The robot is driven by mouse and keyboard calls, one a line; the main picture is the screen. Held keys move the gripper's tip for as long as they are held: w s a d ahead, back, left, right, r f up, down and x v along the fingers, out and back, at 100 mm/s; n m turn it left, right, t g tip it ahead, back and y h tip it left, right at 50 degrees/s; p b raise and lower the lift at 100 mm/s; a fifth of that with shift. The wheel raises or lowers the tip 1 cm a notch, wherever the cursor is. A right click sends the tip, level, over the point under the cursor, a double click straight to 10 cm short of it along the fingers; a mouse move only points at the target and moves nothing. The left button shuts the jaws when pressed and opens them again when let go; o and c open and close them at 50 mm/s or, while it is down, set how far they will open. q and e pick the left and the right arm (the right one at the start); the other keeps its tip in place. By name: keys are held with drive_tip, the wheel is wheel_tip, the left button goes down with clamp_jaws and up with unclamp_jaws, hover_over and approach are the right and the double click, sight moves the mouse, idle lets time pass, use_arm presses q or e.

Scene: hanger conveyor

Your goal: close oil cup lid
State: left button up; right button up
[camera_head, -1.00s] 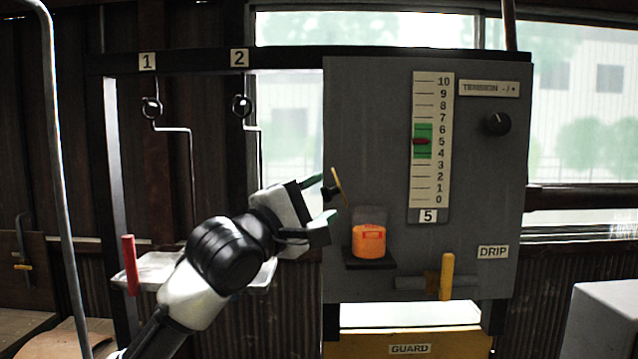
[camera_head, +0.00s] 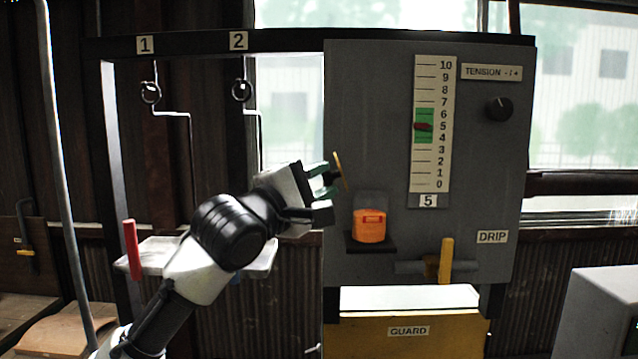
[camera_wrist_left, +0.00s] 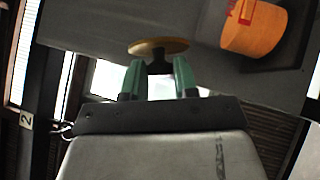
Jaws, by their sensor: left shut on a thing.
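The orange oil cup (camera_head: 369,227) stands upright on a small dark shelf (camera_head: 371,247) on the grey panel. It also shows at upper right in the left wrist view (camera_wrist_left: 254,28). A thin yellow-brown disc, seemingly the lid (camera_head: 340,171), stands nearly edge-on above and left of the cup, apart from it. In the left wrist view the disc (camera_wrist_left: 158,47) has a black knob (camera_wrist_left: 157,67) on its near side. My left gripper (camera_head: 326,180) is shut on that knob between its green fingertips. My right gripper is out of view.
The grey panel (camera_head: 470,150) carries a 0–10 scale (camera_head: 431,120), a tension knob (camera_head: 498,108) and a yellow drip handle (camera_head: 446,260). A yellow guard (camera_head: 410,338) lies below. Left are two hanging hooks (camera_head: 150,92) and a pale tray with a red handle (camera_head: 131,250).

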use_arm(q)
drive_tip(key=shift+d+r+m+g+y, duration=0.3)
drive_tip(key=shift+r+m+g+y, duration=0.15)
drive_tip(key=shift+m+g, duration=0.55)
drive_tip(key=d+m+g+y, duration=0.1)
drive_tip(key=m, duration=0.1)
drive_tip(key=d+r+m+g+y, duration=0.1)
drive_tip(key=m+y, duration=0.1)
drive_tip(key=d+r+m+g+y, duration=0.1)
drive_tip(key=y, duration=0.1)
drive_tip(key=shift+d+m+y, duration=0.25)
drive_tip(key=shift+m, duration=0.15)
drive_tip(key=d+m+y, duration=0.1)
drive_tip(key=d+m+g+y, duration=0.1)
drive_tip(key=y, duration=0.1)
drive_tip(key=shift+d+f+m+y, duration=0.25)
drive_tip(key=shift+d+m+y, duration=0.15)
drive_tip(key=shift+y, duration=0.4)
drive_tip(key=shift+d+f+m+y, duration=0.3)
drive_tip(key=shift+m+y, duration=0.1)
drive_tip(key=shift+y, duration=0.4)
drive_tip(key=shift+d+f+m+y, duration=0.2)
drive_tip(key=shift+d+m+y, duration=0.2)
drive_tip(key=shift+y, duration=0.4)
drive_tip(key=o, duration=0.9)
